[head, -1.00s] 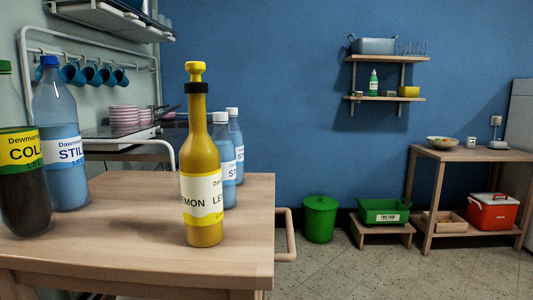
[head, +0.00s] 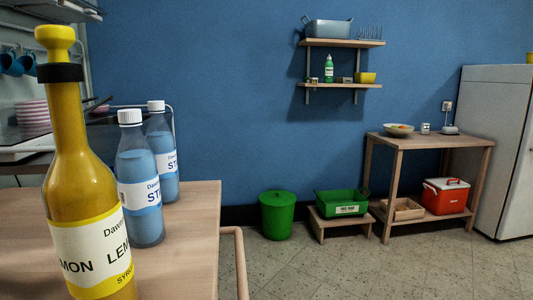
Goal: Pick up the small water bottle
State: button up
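Two small water bottles with white caps and "STILL"-type labels stand upright on the wooden cart top in the head view. The nearer small water bottle (head: 140,185) is in front and to the left of the farther small water bottle (head: 162,150), and they overlap in the picture. My gripper is not in view.
The cart top (head: 195,240) is bare to the right of the bottles, with a handle (head: 239,260) at its side. A green bin (head: 277,215), a green crate (head: 341,203) and a side table (head: 430,143) stand beyond open floor. A fridge (head: 500,150) is at right.

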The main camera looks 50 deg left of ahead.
aim_at(161, 139)
jog(key=z, duration=1)
jog(key=k, duration=1.9)
jog(key=u, duration=1.1)
